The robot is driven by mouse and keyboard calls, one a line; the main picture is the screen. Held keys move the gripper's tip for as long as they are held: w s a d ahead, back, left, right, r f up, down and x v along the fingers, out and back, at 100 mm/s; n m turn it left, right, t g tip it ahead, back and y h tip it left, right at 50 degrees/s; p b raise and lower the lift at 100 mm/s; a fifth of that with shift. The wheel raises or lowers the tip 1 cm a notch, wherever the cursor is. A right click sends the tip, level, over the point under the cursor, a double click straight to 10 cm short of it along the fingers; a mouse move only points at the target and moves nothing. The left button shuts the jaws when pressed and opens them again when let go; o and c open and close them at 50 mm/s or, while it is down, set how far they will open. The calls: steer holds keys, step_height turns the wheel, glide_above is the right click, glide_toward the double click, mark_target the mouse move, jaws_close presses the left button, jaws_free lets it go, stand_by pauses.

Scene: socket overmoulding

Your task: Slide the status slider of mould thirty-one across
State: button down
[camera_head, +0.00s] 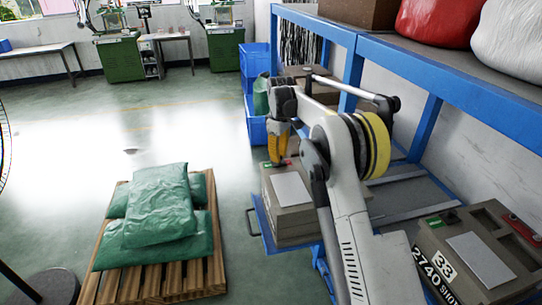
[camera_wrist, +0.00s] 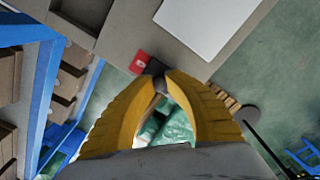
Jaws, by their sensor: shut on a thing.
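A grey-brown mould (camera_head: 290,226) sits on the blue rack below my arm, with a white sheet (camera_head: 291,189) on its top. No number shows on it. Its status slider, at the far edge of the top, shows a small red patch (camera_head: 289,162) and some green beside my fingers. My gripper (camera_head: 276,161) points down with its yellow fingers there. In the wrist view my gripper (camera_wrist: 157,82) is shut on a small grey slider knob (camera_wrist: 154,69), next to the red patch (camera_wrist: 139,62). The fingers hide the rest of the slider.
Another mould (camera_head: 487,250), marked 33, stands at the lower right with a green patch and a red part. The blue rack's upper beam (camera_head: 440,75) runs above on the right. Green sacks (camera_head: 155,210) lie on a pallet at the left, with open floor beyond.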

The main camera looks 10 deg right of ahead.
mark_target(285, 161)
steer(key=d, duration=0.2)
steer(key=shift+d, duration=0.3)
steer(key=c, duration=1.3)
jaws_free()
steer(key=shift+r, duration=0.1)
step_height(285, 161, up, 12)
steer(key=shift+f, duration=0.1)
